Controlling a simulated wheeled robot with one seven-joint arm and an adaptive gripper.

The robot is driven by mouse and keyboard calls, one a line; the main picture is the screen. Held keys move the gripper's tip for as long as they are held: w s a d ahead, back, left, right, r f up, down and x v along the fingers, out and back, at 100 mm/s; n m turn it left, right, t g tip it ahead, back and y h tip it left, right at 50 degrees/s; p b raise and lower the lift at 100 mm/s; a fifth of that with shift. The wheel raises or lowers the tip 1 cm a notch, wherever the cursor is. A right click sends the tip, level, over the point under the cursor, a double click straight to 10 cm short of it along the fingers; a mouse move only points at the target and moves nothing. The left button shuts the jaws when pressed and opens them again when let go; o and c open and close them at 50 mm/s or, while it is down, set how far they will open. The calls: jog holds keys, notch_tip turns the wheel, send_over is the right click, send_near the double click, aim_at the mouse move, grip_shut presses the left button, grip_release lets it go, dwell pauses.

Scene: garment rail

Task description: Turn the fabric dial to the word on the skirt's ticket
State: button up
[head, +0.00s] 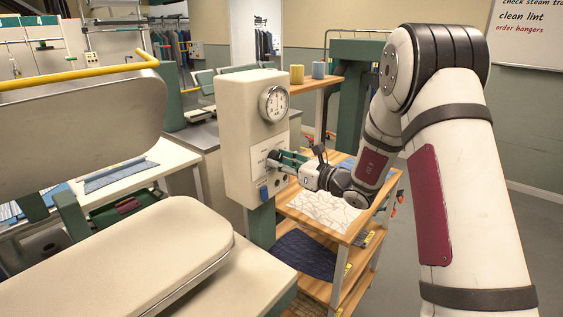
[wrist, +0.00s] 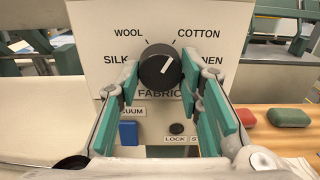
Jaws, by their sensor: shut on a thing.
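The black fabric dial (wrist: 160,66) is on the cream control box (head: 240,120). Its white pointer line leans up and to the right, toward COTTON. WOOL is at upper left, SILK at left, and the right-hand word is partly hidden, ending in NEN. My gripper (wrist: 160,72) has its teal fingers on both sides of the dial, shut on it; in the head view it reaches the box front from the right (head: 276,158). A white patterned cloth (head: 325,210) lies on the cart top and a dark blue cloth (head: 304,254) on a shelf below. I cannot tell which is the skirt; no ticket word is readable.
A round gauge (head: 273,104) sits above the dial. Below it are a blue button (wrist: 128,133) and a small black knob (wrist: 177,128) marked LOCK. The wooden cart (head: 345,238) stands under my arm. A padded press (head: 130,255) fills the left front.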

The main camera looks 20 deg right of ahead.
jog(key=n+b, duration=0.2)
jog(key=shift+w+d+f+n, duration=0.1)
jog(key=shift+w+n, duration=0.05)
jog(key=shift+n, duration=0.25)
jog(key=n+b, duration=0.3)
jog(key=b, duration=0.1)
jog(key=shift+n, duration=0.3)
jog(key=n+b, duration=0.4)
jog(key=b, duration=0.1)
jog(key=shift+n+b, duration=0.7)
jog(key=shift+b, duration=0.55)
jog(key=o, duration=1.2)
